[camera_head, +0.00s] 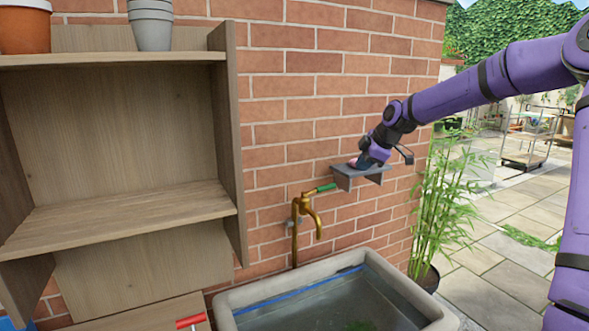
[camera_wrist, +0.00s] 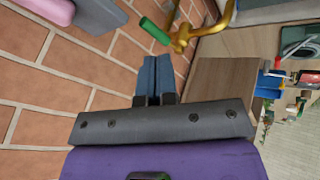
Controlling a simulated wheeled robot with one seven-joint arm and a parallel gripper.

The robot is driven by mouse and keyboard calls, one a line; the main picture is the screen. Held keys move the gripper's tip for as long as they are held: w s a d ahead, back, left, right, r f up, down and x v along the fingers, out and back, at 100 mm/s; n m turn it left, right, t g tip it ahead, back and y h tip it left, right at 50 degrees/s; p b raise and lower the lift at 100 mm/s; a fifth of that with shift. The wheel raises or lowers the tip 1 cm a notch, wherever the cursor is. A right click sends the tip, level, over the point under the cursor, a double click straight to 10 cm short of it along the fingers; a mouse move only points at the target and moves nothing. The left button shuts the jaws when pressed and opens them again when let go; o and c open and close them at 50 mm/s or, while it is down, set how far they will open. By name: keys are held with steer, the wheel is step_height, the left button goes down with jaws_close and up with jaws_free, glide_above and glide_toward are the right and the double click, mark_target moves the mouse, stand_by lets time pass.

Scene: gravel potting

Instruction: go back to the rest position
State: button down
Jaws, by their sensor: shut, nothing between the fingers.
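My gripper (camera_head: 366,162) is at the end of my purple arm, in front of the brick wall by a small grey wall shelf (camera_head: 345,178). In the wrist view its two blue fingers (camera_wrist: 154,66) are shut together with nothing between them. The grey shelf (camera_wrist: 103,16) shows at the upper left there, apart from the fingers, with a pink block (camera_wrist: 48,9) on it. In the head view the gripper overlaps the shelf, and I cannot tell the gap.
A brass tap (camera_head: 296,222) with a green handle (camera_head: 325,187) stands left of the gripper, above a stone water basin (camera_head: 228,298). A wooden shelf unit (camera_head: 130,212) with pots is at the left. Bamboo (camera_head: 440,205) grows at the right; paving beyond is open.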

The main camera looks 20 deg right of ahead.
steer(key=s+a+r+m+g+h, duration=0.1)
steer(key=s+a+r+m+h, duration=0.3)
steer(key=s, duration=0.6)
steer(key=s+a+r+m+g+h, duration=0.1)
steer(key=s+a+m, duration=0.1)
steer(key=s+a, duration=0.6)
steer(key=s+d+r+m+t+y, duration=0.1)
steer(key=s+m, duration=0.8)
steer(key=s, duration=1.6)
steer(key=shift+s+d+r+y, duration=0.15)
steer(key=shift+s+r+y, duration=0.15)
steer(key=shift+r, duration=0.15)
